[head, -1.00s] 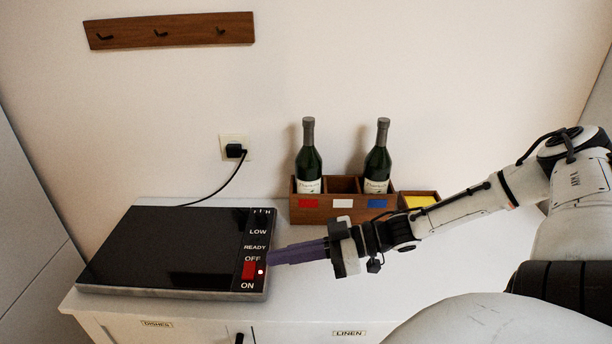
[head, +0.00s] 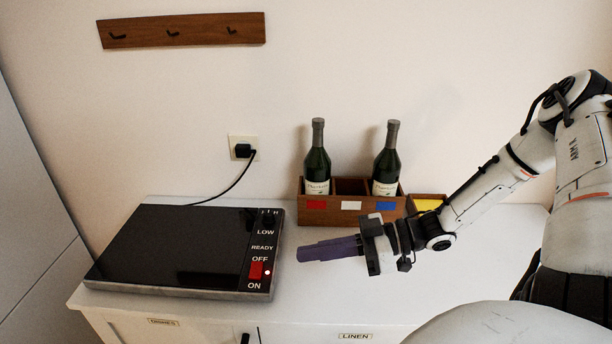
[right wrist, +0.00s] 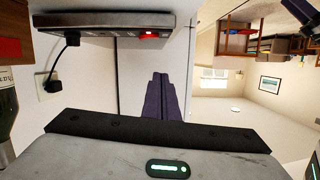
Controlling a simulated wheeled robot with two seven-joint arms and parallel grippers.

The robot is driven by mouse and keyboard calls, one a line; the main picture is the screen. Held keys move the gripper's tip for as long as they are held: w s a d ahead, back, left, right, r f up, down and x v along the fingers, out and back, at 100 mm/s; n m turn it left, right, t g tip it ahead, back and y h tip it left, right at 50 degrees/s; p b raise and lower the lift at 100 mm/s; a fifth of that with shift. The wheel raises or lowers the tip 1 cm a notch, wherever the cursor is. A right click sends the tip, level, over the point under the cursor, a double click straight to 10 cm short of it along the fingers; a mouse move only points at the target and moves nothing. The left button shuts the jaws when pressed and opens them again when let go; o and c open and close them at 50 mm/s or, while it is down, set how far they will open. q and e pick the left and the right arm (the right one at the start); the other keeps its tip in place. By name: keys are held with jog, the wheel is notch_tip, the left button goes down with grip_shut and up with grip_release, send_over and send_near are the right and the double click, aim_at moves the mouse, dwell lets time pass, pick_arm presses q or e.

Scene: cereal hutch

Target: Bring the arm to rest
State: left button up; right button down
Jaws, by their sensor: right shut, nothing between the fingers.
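My right gripper (head: 328,249) is shut and empty, its purple fingers together and pointing left above the white counter. It is to the right of the black hot plate and apart from it. In the right wrist view the shut fingers (right wrist: 164,98) point towards the hot plate's edge (right wrist: 105,24). My right arm comes in from the right, bent at the elbow.
The hot plate (head: 170,245) has a red switch (head: 256,270) with a small light beside it, and its cord runs to a wall socket (head: 243,149). A wooden box (head: 329,212) holds two bottles (head: 317,165) behind my gripper. The counter (head: 320,300) is clear in front.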

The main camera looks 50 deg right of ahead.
jog(key=s+a+f+m+g+h, duration=0.1)
jog(key=s+a+f+g+h, duration=0.2)
jog(key=a+f, duration=0.6)
jog(key=s+a+f+g+h, duration=0.15)
jog(key=s+a+f, duration=0.25)
jog(key=a+f, duration=0.45)
jog(key=s+d+r+m+g+h, duration=0.2)
jog(key=s+r+m+g+h, duration=0.15)
jog(key=s+h, duration=0.35)
jog(key=w+a+f+t+y, duration=0.1)
jog(key=a+f+t+y, duration=0.1)
jog(key=f, duration=0.4)
jog(key=w+a+f+t+y, duration=0.1)
jog(key=w+a+f+t, duration=0.1)
jog(key=f, duration=0.5)
jog(key=shift+w+a+t+y, duration=0.15)
jog(key=shift+a+t+y, duration=0.2)
jog(key=shift+a+t, duration=0.45)
